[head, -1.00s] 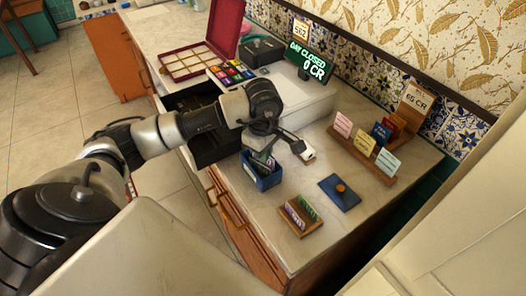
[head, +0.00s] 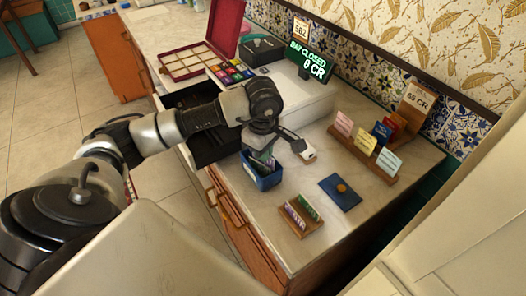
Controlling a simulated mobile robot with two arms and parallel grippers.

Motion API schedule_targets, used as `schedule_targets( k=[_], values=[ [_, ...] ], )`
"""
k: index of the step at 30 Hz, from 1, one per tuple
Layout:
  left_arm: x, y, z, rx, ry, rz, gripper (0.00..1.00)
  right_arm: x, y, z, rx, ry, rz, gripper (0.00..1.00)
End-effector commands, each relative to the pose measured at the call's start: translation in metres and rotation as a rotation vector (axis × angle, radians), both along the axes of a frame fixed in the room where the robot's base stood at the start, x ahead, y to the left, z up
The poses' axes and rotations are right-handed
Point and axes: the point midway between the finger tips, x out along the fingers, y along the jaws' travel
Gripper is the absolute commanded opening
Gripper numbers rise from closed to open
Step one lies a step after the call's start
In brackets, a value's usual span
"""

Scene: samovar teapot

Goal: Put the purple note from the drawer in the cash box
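The blue cash box (head: 265,182) stands open on the counter, with upright dark and greenish items inside that I cannot make out well. My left gripper (head: 279,148) is directly over the box; its fingers look spread apart, and I see no note between them. The black open drawer (head: 203,153) is to the left, partly hidden behind my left arm, and no purple note shows in it. A small wooden holder (head: 300,226) in front carries a purple note (head: 295,216) and a green one. My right gripper is not in view.
A blue lid with a knob (head: 340,193) lies right of the box. A wooden rack (head: 362,158) of coloured cards stands at the back right.

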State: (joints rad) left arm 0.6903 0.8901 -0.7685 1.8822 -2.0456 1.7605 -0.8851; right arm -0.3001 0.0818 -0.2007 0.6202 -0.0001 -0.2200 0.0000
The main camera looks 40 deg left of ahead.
Motion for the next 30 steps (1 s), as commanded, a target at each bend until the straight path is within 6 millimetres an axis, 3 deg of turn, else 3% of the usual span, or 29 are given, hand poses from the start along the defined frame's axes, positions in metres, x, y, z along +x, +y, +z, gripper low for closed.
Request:
schedule_targets(
  k=[9,15,21,26,30],
  values=[
    [0.0000,0.0001,0.0003,0.000,0.000,0.000,0.00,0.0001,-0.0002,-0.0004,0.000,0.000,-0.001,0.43],
    [0.0000,0.0001,0.0002,0.000,0.000,0.000,0.30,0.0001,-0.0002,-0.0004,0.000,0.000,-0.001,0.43],
    [0.0000,0.0001,0.0002,0.000,0.000,0.001,0.32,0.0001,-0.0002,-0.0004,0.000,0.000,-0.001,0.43],
    [0.0000,0.0001,0.0002,0.000,0.000,0.000,0.53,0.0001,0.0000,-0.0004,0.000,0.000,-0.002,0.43],
    [0.0000,0.0001,0.0002,0.000,0.000,0.000,0.53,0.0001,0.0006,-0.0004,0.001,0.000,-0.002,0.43]
  ],
)
